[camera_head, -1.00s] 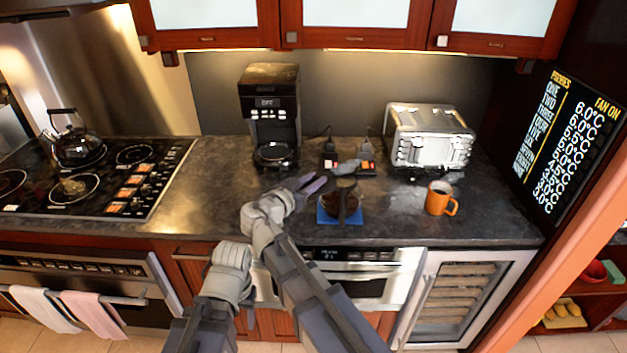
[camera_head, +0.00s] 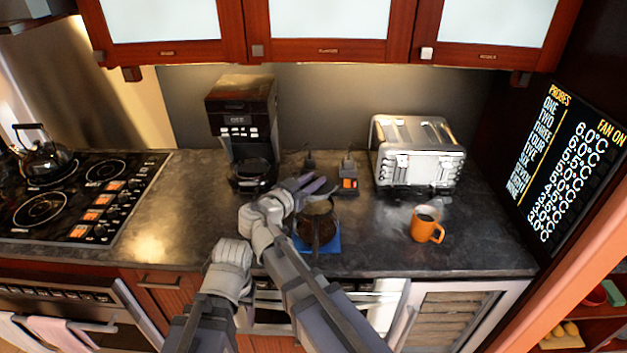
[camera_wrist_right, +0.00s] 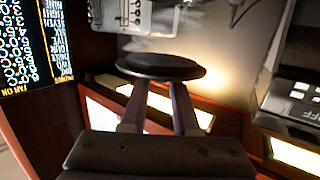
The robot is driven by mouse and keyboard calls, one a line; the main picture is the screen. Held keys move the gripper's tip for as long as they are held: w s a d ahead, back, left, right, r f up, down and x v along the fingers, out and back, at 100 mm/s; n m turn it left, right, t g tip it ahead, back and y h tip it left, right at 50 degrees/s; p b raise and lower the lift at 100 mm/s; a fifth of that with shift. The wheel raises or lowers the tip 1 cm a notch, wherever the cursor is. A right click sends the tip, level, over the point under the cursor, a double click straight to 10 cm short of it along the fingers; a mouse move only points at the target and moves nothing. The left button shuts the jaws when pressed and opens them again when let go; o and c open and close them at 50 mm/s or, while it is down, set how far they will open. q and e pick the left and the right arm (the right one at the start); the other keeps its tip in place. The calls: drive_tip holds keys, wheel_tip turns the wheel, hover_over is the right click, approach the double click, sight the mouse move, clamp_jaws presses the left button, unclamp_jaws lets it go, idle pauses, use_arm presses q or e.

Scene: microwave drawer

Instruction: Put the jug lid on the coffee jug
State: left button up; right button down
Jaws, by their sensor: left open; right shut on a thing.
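The coffee jug (camera_head: 318,229), dark and holding brown liquid, stands on a blue mat (camera_head: 328,247) on the counter. My right gripper (camera_head: 318,187) is above and just behind the jug's top. In the right wrist view, my right gripper (camera_wrist_right: 160,92) is shut on the jug lid (camera_wrist_right: 160,67), a flat black disc at its fingertips. In the head view I cannot clearly separate the lid from the jug's top, or tell whether they touch. My left gripper (camera_head: 231,252) is open, low at the counter's front edge; its fingers are hard to make out.
An orange mug (camera_head: 426,225) stands to the right of the jug. A stove (camera_head: 70,195) with a kettle (camera_head: 42,157) is on the left. The counter between stove and coffee machine is clear.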

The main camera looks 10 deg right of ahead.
drive_tip(key=shift+s+a, duration=0.1)
drive_tip(key=shift+a, duration=0.05)
drive_tip(key=shift+f, duration=0.15)
wheel_tip(320, 180, down, 6)
drive_tip(key=b, duration=0.6)
drive_tip(key=shift+r, duration=0.2)
drive_tip(key=shift+f+b, duration=0.4)
drive_tip(key=shift+f, duration=0.05)
idle(1.9)
idle(0.3)
drive_tip(key=shift+c, duration=0.5)
unclamp_jaws()
drive_tip(key=shift+r, duration=0.1)
